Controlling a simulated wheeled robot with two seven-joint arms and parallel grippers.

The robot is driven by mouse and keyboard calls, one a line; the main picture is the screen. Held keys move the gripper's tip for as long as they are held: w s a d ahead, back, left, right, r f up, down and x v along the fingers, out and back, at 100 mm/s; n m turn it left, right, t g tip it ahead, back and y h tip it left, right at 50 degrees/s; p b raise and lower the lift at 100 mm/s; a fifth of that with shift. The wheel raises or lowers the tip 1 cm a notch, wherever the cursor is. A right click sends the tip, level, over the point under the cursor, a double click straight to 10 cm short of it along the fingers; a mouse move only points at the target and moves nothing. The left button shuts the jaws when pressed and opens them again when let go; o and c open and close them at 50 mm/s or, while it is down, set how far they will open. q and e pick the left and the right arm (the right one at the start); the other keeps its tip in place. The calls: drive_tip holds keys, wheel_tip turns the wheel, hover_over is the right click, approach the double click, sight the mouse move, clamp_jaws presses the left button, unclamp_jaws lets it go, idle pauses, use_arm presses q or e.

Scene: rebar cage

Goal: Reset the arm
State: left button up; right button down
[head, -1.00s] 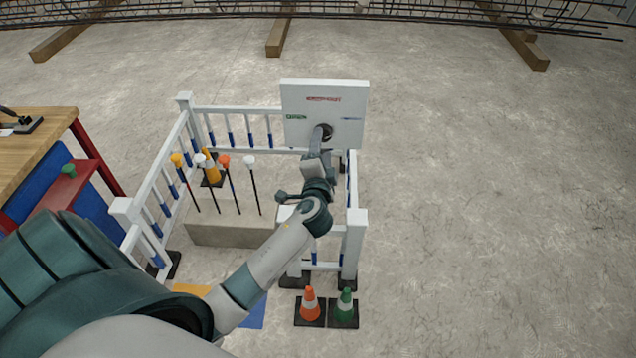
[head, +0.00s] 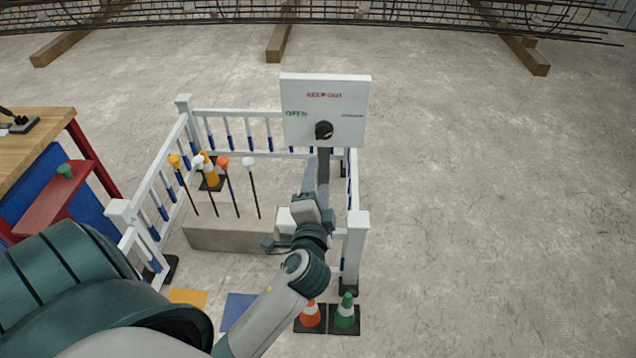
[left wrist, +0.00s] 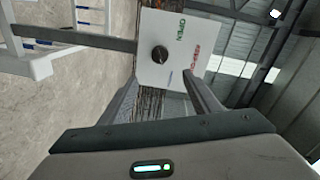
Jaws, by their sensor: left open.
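My left gripper (head: 320,165) is in front of and just below the black knob (head: 324,130) on the white panel (head: 346,88). Its fingers are apart, with nothing between them. The left wrist view shows the panel (left wrist: 180,22) and the knob (left wrist: 160,54) ahead of the open fingers, clear of both. The panel carries green OPEN lettering, red lettering at the top and small blue lettering at the right. I cannot tell which mark the knob points to. My right gripper is not in view.
A white railing (head: 236,112) surrounds a concrete block (head: 230,236) with several capped rods. An orange cone (head: 310,316) and a green cone (head: 346,312) stand near the front post. A wooden workbench (head: 35,150) is at left. The floor at right is clear.

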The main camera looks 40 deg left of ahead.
use_arm(q)
drive_tip(key=shift+f, duration=0.1)
idle(0.4)
drive_tip(key=d+f+g+h, duration=0.2)
drive_tip(key=f, duration=1)
drive_tip(key=d+f+g+h, duration=0.1)
drive_tip(key=d+f+h, duration=0.1)
drive_tip(key=f, duration=0.9)
drive_tip(key=s+d+f+g+h, duration=0.1)
drive_tip(key=s+f, duration=0.2)
drive_tip(key=f, duration=0.3)
drive_tip(key=s+d+f+g+b, duration=0.1)
drive_tip(key=s+f, duration=0.1)
drive_tip(key=f, duration=0.5)
drive_tip(key=s+d+f+g+h, duration=0.1)
drive_tip(key=s+f, duration=0.2)
drive_tip(key=f, duration=0.3)
drive_tip(key=s+f+n+g, duration=0.2)
drive_tip(key=s+f, duration=0.6)
drive_tip(key=s, duration=0.5)
drive_tip(key=s+f+n+g+h+b, duration=0.1)
drive_tip(key=s+f+n+g, duration=0.1)
drive_tip(key=s+f, duration=0.7)
drive_tip(key=s+f+n+g+h, duration=0.1)
drive_tip(key=s+f+g, duration=0.3)
drive_tip(key=s+f, duration=0.5)
drive_tip(key=s+d+n, duration=0.1)
drive_tip(key=s, duration=0.7)
drive_tip(key=shift+b, duration=0.4)
drive_tip(key=shift+w+f, duration=0.1)
